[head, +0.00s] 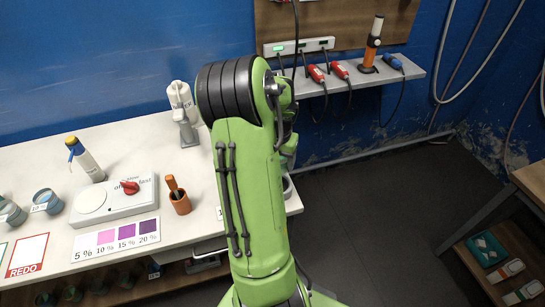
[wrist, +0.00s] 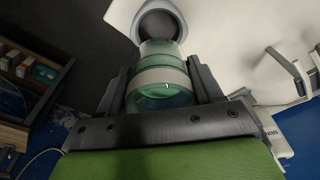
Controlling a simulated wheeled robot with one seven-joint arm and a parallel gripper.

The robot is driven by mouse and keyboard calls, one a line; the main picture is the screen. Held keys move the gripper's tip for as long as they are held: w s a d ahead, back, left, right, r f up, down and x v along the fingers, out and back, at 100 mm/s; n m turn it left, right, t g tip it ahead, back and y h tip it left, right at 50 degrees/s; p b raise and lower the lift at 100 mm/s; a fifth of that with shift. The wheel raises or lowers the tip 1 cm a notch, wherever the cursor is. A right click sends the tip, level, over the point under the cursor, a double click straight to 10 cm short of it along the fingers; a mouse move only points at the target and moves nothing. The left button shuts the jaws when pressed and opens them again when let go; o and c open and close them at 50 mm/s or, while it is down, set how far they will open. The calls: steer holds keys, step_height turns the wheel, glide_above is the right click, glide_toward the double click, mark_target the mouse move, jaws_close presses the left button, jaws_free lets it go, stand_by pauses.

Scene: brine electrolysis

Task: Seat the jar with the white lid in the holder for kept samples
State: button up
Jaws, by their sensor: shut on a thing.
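In the wrist view my gripper (wrist: 160,84) is shut on a clear glass jar (wrist: 162,98) with greenish tints. A pale band crosses the jar between the dark fingers; I cannot tell whether it is the white lid. Just past the jar's far end is a round, dark-centred holder (wrist: 160,24) with a pale rim, on a white surface. It lines up roughly with the jar, and I cannot tell whether they touch. Any label on it is not readable. In the head view my green arm hides my gripper and most of what is behind it.
A wall shelf (head: 345,80) holds plugs. Open floor (head: 380,210) lies right of the bench.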

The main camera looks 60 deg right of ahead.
steer(key=shift+a+f, duration=0.1)
steer(key=shift+a, duration=0.05)
step_height(320, 180, down, 6)
steer(key=b, duration=0.5)
steer(key=shift+r, duration=0.25)
stand_by(1.2)
steer(key=shift+f+b, duration=0.4)
steer(key=shift+b, duration=0.15)
steer(key=shift+f+b, duration=0.3)
stand_by(0.4)
steer(key=shift+f+b, duration=0.3)
steer(key=shift+f, duration=0.05)
steer(key=shift+f+b, duration=0.45)
stand_by(1.0)
steer(key=shift+r, duration=0.2)
steer(key=shift+w, duration=0.1)
stand_by(0.7)
